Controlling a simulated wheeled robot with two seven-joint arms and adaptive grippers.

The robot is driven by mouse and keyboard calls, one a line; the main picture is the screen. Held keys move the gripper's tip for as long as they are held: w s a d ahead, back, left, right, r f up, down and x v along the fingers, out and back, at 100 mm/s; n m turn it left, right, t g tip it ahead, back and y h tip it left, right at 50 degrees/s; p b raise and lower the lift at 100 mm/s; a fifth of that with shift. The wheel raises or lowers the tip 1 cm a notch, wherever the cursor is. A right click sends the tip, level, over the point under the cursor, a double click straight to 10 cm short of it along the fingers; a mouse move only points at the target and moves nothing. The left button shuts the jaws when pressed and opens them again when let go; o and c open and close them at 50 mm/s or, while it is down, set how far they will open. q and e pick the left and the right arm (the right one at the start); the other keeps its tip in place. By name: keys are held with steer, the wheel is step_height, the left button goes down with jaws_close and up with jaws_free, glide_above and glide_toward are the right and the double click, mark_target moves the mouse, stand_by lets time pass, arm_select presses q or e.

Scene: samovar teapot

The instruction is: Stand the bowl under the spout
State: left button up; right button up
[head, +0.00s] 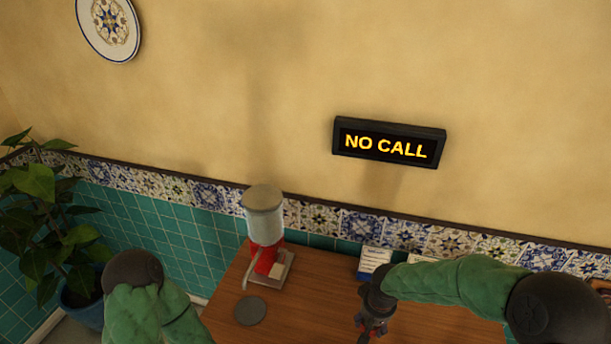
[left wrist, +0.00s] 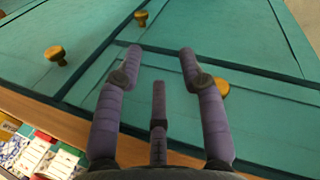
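A dispenser (head: 264,222) with a grey lid, a pale cylinder and a red base stands at the left of the wooden table in the head view. A thin pale lever or spout hangs on its left side. A flat grey disc (head: 250,311) lies in front of it. I cannot make out a bowl in either view. My right gripper (head: 371,330) points down over the table, right of the dispenser; its fingers are small and partly cut off. My left gripper (left wrist: 160,58) has its fingers spread and empty, facing teal cabinet doors; the head view shows only my left arm.
The wooden table (head: 310,300) has bare room between the dispenser and my right gripper. White cards (head: 375,262) stand at its back. A NO CALL sign (head: 388,145) hangs on the wall. A potted plant (head: 40,220) stands left. Brass knobs (left wrist: 55,54) stick out of the cabinet (left wrist: 255,45).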

steer(key=shift+w+d+f, duration=0.1)
steer(key=shift+w, duration=0.05)
steer(key=s+r+m, duration=0.4)
steer(key=s+r, duration=0.2)
steer(key=s, duration=0.4)
steer(key=w+d+f+b, duration=0.1)
steer(key=w+f, duration=0.2)
steer(key=w, duration=0.1)
steer(key=w+d+f+b, duration=0.1)
steer(key=w+d+f, duration=0.1)
steer(key=w+f, duration=0.1)
steer(key=w+d+f+b, duration=0.1)
steer(key=w+d+f, duration=0.1)
steer(key=w+f, duration=0.1)
steer(key=shift+w+f, duration=0.3)
steer(key=shift+w, duration=0.6)
steer(key=shift+w+f, duration=0.15)
steer(key=shift+f, duration=0.15)
steer(key=shift+w+d+f+b, duration=0.15)
steer(key=shift+f+b, duration=0.4)
steer(key=shift+f, duration=1.05)
steer(key=shift+f, duration=0.1)
